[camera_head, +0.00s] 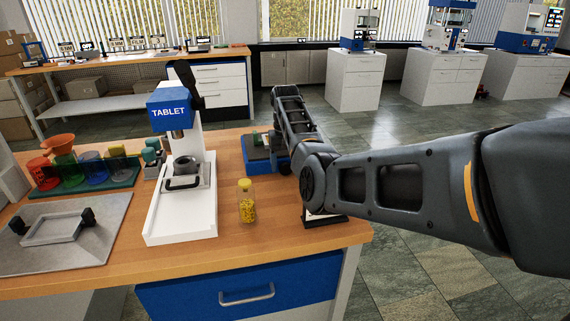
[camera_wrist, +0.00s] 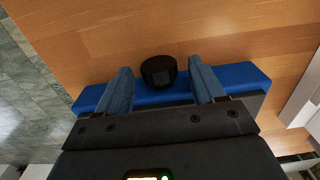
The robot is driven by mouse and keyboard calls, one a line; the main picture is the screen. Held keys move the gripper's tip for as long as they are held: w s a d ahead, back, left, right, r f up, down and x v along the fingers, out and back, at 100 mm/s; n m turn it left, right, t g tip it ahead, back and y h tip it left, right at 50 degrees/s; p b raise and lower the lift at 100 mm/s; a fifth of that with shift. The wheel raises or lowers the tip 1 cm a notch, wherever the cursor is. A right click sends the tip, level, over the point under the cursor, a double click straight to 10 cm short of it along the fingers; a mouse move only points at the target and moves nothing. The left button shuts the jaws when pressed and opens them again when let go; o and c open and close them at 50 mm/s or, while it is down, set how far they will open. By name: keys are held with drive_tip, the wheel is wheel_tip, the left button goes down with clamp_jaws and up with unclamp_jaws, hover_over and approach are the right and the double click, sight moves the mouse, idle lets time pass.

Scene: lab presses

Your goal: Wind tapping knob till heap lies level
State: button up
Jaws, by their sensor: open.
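A round black knob (camera_wrist: 158,72) shows in the wrist view in front of a blue base (camera_wrist: 240,74). My gripper (camera_wrist: 160,66) is open, with one blue finger on each side of the knob. A gap shows between the knob and each finger, and nothing is gripped. In the head view, a blue-based device (camera_head: 262,165) stands on the wooden bench, partly hidden behind my arm. My gripper cannot be made out there. I see no heap of powder; whatever the device holds is hidden.
A glass jar of yellow grains (camera_head: 247,207) stands left of my arm, near a white TABLET press (camera_head: 182,215). A rack of coloured funnels (camera_head: 85,178) and a grey plate (camera_head: 105,245) are farther left. Bare bench lies in front of the jar.

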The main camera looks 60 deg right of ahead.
drive_tip(key=shift+f, duration=0.45)
drive_tip(key=shift+c, duration=0.3)
drive_tip(key=c, duration=1)
drive_tip(key=shift+o, duration=0.2)
drive_tip(key=shift+s+d+r+t+y+p, duration=0.1)
drive_tip(key=shift+s+d+t+y+p, duration=0.15)
drive_tip(key=shift+t+y+p, duration=0.4)
drive_tip(key=shift+t+y+b, duration=0.3)
drive_tip(key=shift+t+y, duration=0.65)
drive_tip(key=shift+t, duration=0.2)
drive_tip(key=o, duration=1)
drive_tip(key=shift+s, duration=0.1)
drive_tip(key=shift+b+v, duration=0.35)
drive_tip(key=shift+v, duration=3.45)
